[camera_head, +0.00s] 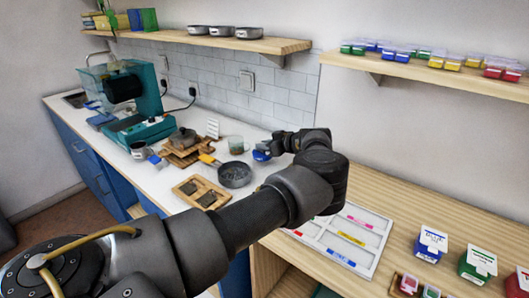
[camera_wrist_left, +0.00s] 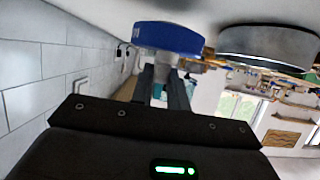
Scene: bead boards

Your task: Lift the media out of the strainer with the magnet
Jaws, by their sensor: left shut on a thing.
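My left gripper (camera_head: 272,148) is shut on the magnet, a blue round puck. The magnet (camera_head: 261,155) shows at the fingertips over the white counter. In the left wrist view, the magnet (camera_wrist_left: 168,38) sits at the end of the narrow fingers (camera_wrist_left: 163,80). The strainer (camera_head: 234,175), a dark round bowl with grey contents, stands on the counter to the left of and nearer than the magnet. A grey round vessel (camera_wrist_left: 268,44), likely the strainer, shows beside the magnet, apart from it. I cannot make out the media clearly. My right gripper is not in view.
A clear cup (camera_head: 237,145) stands just behind the strainer. A wooden tray with dark pads (camera_head: 203,193) lies in front. A yellow-tipped tool (camera_head: 208,160), wooden stand (camera_head: 182,150) and teal machine (camera_head: 125,100) are to the left. A sorting board (camera_head: 345,238) lies at right.

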